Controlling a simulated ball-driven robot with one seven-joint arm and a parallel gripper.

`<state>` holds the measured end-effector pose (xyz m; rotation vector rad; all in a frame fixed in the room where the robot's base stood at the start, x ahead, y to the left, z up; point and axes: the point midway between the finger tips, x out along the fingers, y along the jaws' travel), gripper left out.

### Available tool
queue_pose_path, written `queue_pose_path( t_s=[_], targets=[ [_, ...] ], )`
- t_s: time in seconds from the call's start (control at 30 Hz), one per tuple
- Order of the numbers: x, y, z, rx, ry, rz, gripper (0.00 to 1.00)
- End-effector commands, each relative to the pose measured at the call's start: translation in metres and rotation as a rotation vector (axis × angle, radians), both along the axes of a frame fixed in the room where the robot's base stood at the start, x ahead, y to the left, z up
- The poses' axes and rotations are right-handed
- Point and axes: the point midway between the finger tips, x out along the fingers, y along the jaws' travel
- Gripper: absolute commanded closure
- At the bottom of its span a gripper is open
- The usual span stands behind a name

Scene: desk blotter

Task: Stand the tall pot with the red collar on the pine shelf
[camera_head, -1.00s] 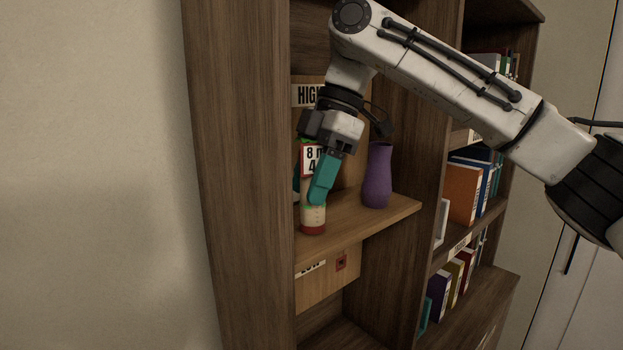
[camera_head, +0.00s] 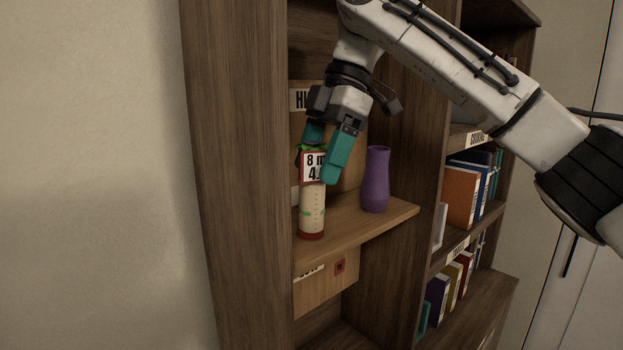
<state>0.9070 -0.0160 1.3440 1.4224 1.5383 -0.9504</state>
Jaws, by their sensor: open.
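The tall pot (camera_head: 312,213) is a cream cylinder with green marks and a red band at its foot. It stands upright on the pine shelf (camera_head: 365,228), near the left end. A red-edged tag (camera_head: 313,167) reading "8" and "4" shows at its upper part; I cannot tell whether it is fixed to the pot. Some green shows just above the tag. My gripper (camera_head: 322,161) is open, its teal fingers at the height of the tag, with one finger partly hidden behind. The fingers appear apart from the pot's lower body; contact higher up cannot be told.
A purple vase (camera_head: 376,180) stands on the same shelf to the right, close to my gripper. The dark upright panel (camera_head: 233,190) bounds the left side. Books (camera_head: 462,195) fill the bays at right. Bare shelf lies between pot and vase.

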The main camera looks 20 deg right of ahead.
Motion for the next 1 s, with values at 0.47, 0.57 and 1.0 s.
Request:
queue_pose_path(
  t_s=[0.47,0.57,1.0],
  targets=[
    [0.001,-0.013,0.030,0.000,0.001,0.000,0.27],
    [0.001,-0.012,0.030,0.000,0.000,0.000,0.27],
    [0.001,-0.013,0.030,0.000,0.000,-0.001,0.27]
  ],
)
